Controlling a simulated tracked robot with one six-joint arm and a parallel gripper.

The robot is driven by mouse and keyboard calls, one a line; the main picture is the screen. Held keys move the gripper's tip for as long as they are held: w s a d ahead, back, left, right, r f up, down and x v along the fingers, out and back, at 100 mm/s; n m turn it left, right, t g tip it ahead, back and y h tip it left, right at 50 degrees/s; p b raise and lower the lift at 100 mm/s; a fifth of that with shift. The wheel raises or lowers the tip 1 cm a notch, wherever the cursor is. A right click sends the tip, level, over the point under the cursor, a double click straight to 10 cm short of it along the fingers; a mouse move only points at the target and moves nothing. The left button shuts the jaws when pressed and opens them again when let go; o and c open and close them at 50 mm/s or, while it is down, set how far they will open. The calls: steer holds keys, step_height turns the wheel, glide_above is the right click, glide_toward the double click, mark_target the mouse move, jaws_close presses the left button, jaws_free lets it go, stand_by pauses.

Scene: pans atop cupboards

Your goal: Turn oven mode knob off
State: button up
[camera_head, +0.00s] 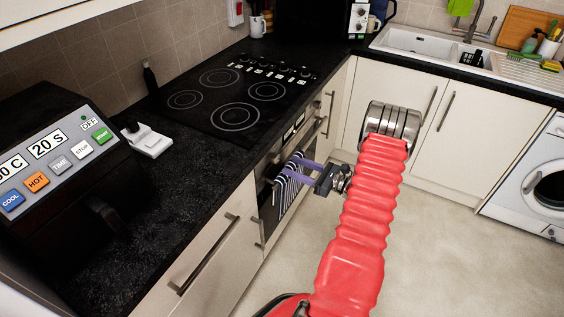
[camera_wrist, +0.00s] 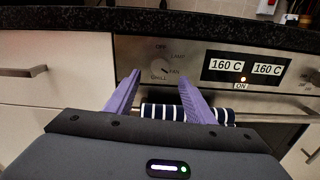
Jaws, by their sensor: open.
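The oven mode knob (camera_wrist: 158,65) is a round metal dial on the steel panel in the wrist view. My gripper (camera_wrist: 159,79) has two purple fingers, open and empty, below and to either side of the knob. Whether they touch the panel I cannot tell. In the head view my gripper (camera_head: 290,165) is in front of the oven (camera_head: 268,200), by the towel; the knob is not clearly visible there.
A striped towel (camera_wrist: 165,112) hangs on the oven handle (camera_wrist: 262,116), just beneath my fingers. Two displays (camera_wrist: 247,69) read 160 C, above an ON label. The black worktop (camera_wrist: 200,22) overhangs above the panel. The floor (camera_head: 440,250) is clear to the right.

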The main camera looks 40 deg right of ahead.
mark_target(278, 160)
steer(key=x, duration=0.6)
steer(key=shift+c, duration=0.5)
steer(key=shift+d, duration=0.15)
steer(key=c, duration=1)
